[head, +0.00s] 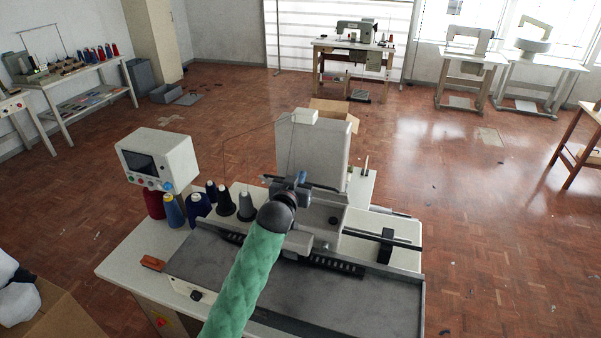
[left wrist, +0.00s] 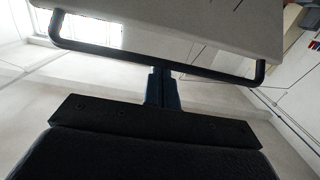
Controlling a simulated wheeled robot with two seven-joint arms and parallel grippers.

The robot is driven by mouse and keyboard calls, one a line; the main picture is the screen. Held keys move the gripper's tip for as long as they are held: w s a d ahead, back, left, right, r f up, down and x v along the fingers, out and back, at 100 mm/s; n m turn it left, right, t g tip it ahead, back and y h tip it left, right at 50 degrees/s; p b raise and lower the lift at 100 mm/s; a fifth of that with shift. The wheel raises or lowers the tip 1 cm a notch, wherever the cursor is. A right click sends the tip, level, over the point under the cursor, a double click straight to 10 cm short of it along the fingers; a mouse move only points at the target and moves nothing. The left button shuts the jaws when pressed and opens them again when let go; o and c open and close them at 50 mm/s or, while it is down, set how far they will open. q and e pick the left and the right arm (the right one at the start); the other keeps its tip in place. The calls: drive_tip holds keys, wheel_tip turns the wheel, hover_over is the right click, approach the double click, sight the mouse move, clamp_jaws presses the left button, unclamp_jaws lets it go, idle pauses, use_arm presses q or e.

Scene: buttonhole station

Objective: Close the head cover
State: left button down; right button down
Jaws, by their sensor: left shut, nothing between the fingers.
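The sewing machine stands on a white table, with its pale grey head cover (head: 312,148) at the back of the machine. A dark bar handle runs along the cover's near side. In the left wrist view the pale cover (left wrist: 200,22) fills the top, and the black handle (left wrist: 110,54) crosses below it. My left gripper (head: 301,179), on the green-sleeved arm, is at the handle. Its fingertips (left wrist: 161,75) are shut, with nothing between them, just below the bar's middle; I cannot tell whether they touch it. My right gripper is out of view.
Several thread cones (head: 225,203) and a control box with a screen (head: 158,160) stand left of my arm. The grey machine bed (head: 360,295) lies in front. An open carton (head: 40,310) is at the lower left. The floor to the right is mostly clear.

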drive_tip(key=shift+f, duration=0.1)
